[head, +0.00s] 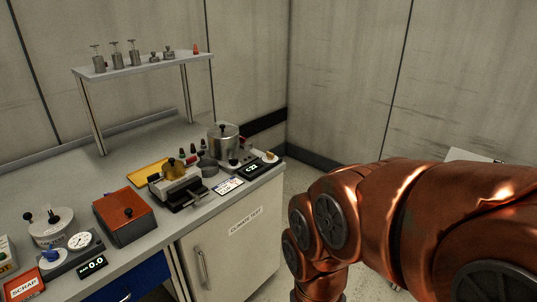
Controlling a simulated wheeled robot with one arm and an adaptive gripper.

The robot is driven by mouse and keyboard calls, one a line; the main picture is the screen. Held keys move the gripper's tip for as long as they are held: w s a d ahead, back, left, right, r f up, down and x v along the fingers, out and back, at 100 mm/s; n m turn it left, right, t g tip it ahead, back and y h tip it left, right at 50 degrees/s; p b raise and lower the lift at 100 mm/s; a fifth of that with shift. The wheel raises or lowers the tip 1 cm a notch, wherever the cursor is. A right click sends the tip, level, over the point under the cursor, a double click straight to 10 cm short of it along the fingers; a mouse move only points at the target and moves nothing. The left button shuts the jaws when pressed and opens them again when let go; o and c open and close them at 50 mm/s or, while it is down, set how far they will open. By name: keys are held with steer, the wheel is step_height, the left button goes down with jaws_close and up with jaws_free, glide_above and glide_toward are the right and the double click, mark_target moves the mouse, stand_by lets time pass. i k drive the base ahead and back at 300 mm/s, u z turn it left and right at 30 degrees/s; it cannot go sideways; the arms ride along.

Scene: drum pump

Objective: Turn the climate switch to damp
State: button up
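A small round pale dial with an orange-tan pointer (269,157) sits at the right end of the bench, next to a small black display (251,169). It may be the climate switch, but its markings are too small to read. A metal drum-like pot (223,144) with a lid knob stands just left of it. A label on the white cabinet door (245,221) below is too small to read with certainty. My copper-coloured arm fills the lower right, apart from the bench. My gripper is out of view below the frame.
A raised shelf (144,64) carries small metal weights. Open floor lies right of the cabinet.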

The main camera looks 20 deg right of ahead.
mark_target(270, 156)
steer(key=z, duration=0.55)
steer(key=k, duration=1.25)
steer(key=z, duration=0.6)
steer(key=i, duration=1.05)
steer(key=u, duration=0.7)
steer(key=i, duration=0.9)
steer(key=u, duration=1.15)
steer(key=i, duration=0.3)
steer(key=u, duration=0.2)
